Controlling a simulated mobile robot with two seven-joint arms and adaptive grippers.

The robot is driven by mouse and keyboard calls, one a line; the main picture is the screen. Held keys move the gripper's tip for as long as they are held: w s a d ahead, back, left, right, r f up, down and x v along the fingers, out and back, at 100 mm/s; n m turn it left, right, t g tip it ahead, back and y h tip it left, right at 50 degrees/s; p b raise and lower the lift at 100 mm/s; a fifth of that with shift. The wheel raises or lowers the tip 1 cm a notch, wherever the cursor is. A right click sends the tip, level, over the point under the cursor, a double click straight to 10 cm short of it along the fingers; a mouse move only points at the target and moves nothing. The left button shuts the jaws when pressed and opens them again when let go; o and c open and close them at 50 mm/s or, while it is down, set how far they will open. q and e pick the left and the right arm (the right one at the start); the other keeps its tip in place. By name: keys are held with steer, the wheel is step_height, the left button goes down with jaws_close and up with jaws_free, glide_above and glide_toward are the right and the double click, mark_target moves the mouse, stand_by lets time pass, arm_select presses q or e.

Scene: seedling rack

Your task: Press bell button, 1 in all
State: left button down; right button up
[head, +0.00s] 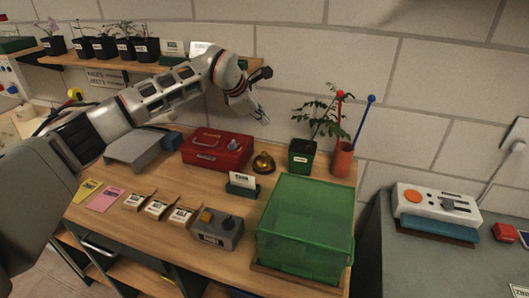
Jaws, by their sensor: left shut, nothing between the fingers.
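A small brass bell (263,162) with a button on top stands on the wooden bench (160,228), between the red metal box and the green plant pot. My left gripper (262,114) is shut and empty. In the head view it shows above and slightly left of the bell, in front of the block wall, apart from the bell. My right gripper does not show in the head view.
A red box (217,150) is left of the bell; a potted plant (302,152) and an orange cup (342,160) are to its right. A sign holder (242,184), a grey control box (217,228) and a green translucent cover (306,225) are nearer.

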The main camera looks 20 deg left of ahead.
arm_select(q)
steer(key=shift+f, duration=0.15)
steer(key=b, duration=0.5)
glide_above(264, 152)
step_height(264, 152, down, 7)
steer(key=shift+f, duration=0.7)
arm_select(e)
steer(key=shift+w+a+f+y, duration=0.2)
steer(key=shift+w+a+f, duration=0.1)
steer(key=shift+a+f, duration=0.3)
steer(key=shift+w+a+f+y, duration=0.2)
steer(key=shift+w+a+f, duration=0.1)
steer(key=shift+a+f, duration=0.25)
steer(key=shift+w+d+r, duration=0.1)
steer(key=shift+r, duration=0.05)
arm_select(q)
steer(key=shift+f, duration=0.15)
steer(key=shift+f, duration=0.35)
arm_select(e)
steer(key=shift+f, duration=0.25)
